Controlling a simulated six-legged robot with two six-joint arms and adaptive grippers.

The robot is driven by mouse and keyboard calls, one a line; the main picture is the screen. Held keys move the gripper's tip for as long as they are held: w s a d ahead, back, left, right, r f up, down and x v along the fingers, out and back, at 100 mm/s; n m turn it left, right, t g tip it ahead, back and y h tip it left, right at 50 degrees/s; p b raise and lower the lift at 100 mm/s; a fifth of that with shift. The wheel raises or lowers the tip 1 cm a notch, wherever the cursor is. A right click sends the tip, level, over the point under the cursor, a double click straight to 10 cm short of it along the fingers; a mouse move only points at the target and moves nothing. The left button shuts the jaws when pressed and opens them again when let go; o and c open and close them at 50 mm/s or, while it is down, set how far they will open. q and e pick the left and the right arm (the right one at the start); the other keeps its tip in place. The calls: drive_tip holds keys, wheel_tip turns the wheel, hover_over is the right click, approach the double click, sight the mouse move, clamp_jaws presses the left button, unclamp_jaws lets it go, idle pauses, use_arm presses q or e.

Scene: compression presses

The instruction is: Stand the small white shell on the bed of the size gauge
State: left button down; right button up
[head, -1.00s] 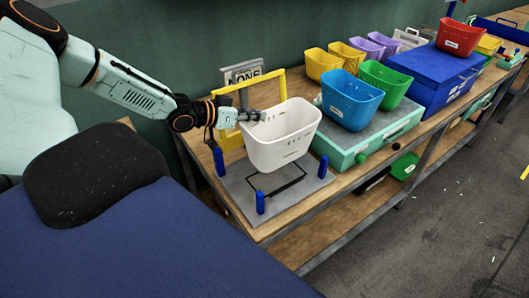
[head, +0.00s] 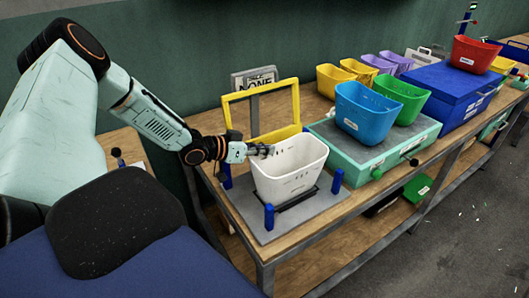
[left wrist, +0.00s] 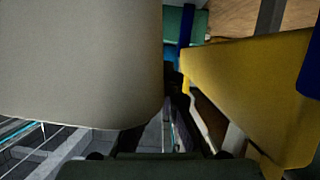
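The small white shell (head: 290,172) is an open, tapered bin, upright over the grey bed (head: 318,212) of the size gauge. Its base is very close to the bed, over the black outline; I cannot tell whether it touches. My left gripper (head: 262,150) is shut on the shell's left rim. In the left wrist view the shell (left wrist: 80,60) fills the upper left as a pale wall. The gauge has blue corner posts (head: 268,217) and a yellow frame (head: 262,103) behind, which also shows in the left wrist view (left wrist: 250,85). My right gripper is out of view.
A teal press (head: 375,150) stands right of the gauge with blue (head: 365,115) and green (head: 402,100) bins on it. Yellow and purple bins stand behind. A blue box (head: 450,95) bears a red bin (head: 474,53). A sign (head: 254,78) stands against the wall.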

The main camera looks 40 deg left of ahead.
use_arm(q)
drive_tip(key=shift+s+d, duration=0.1)
drive_tip(key=shift+d, duration=0.2)
drive_tip(key=c, duration=1.5)
unclamp_jaws()
drive_tip(key=shift+a+f, duration=0.15)
drive_tip(key=shift+a, duration=0.05)
drive_tip(key=shift+d, duration=0.1)
